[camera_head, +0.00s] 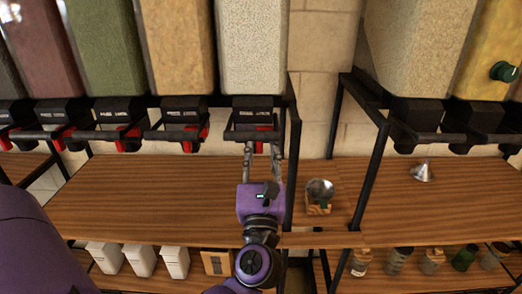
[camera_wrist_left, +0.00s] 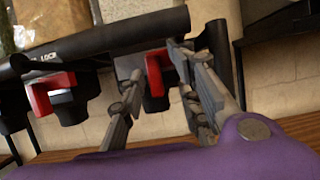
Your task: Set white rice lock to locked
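The dispenser with pale speckled grain (camera_head: 253,45), which looks like the white rice, hangs above the shelf in the head view. Its black outlet (camera_head: 254,104) has a red lock lever (camera_head: 266,128) below its right part. The red lever (camera_wrist_left: 155,80) also shows in the left wrist view, between my fingers. My left gripper (camera_head: 262,148) points up at this outlet from below. Its two fingers are spread, one on each side of the lever, and I cannot tell whether either touches it. The lever's lock position is not readable. My right gripper is not in view.
A neighbouring dispenser (camera_head: 178,45) has its own red lever (camera_head: 203,132) to the left. A black frame post (camera_head: 293,165) stands just right of my gripper. A metal funnel or bowl (camera_head: 319,190) sits beyond it. The wooden shelf (camera_head: 150,190) on the left is clear.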

